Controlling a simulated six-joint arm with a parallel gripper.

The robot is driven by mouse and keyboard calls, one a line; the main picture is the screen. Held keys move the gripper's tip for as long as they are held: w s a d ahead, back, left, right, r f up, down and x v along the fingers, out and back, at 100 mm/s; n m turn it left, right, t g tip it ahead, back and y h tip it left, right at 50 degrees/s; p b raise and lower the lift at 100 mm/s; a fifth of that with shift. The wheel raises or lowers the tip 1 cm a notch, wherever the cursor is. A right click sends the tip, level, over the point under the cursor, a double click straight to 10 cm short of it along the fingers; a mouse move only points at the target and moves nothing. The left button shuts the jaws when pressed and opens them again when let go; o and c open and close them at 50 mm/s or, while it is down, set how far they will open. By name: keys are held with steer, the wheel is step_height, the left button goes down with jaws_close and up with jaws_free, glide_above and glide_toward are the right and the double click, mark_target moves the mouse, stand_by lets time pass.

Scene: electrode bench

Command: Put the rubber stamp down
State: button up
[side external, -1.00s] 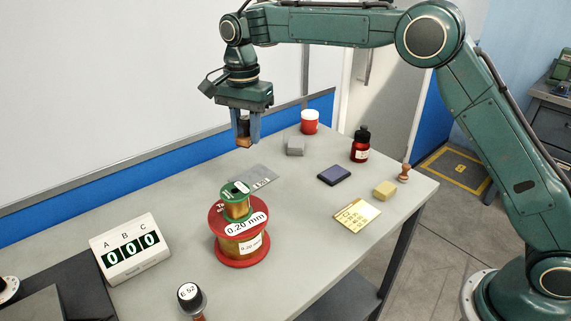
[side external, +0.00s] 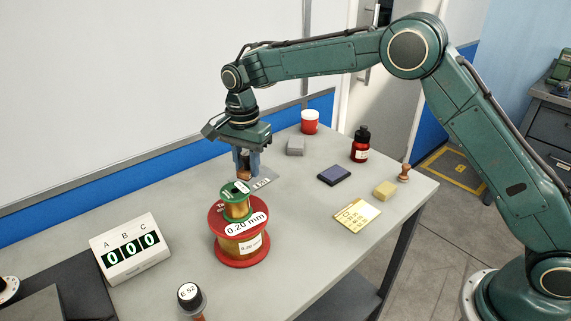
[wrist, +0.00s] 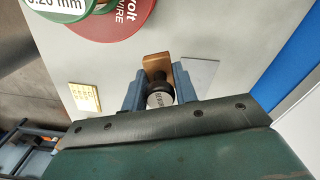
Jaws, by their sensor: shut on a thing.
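My gripper (side external: 246,168) is shut on the rubber stamp (side external: 243,176). The stamp has a tan block and a dark round handle with a pale lettered top. In the wrist view the stamp (wrist: 156,66) sits between the two blue fingers of my gripper (wrist: 153,85), block pointing away. In the side view the fingers hide most of it. It is behind the wire spools, close to a flat grey plate (side external: 264,183); I cannot tell whether it touches anything below.
A green spool (side external: 236,203) stands on a red spool (side external: 240,251) just in front. A grey block (side external: 296,145), dark pad (side external: 334,176), yellow block (side external: 385,191), brass plate (side external: 357,216), red bottle (side external: 360,147), red cup (side external: 309,123) and wooden-handled item (side external: 404,173) stand to the right. A counter (side external: 132,254) is left.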

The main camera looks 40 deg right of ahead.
steer(key=shift+f, duration=5.45)
steer(key=shift+f, duration=0.15)
steer(key=o, duration=1)
step_height(320, 180, up, 12)
steer(key=shift+f, duration=0.1)
steer(key=shift+r, duration=0.25)
steer(key=shift+r, duration=0.1)
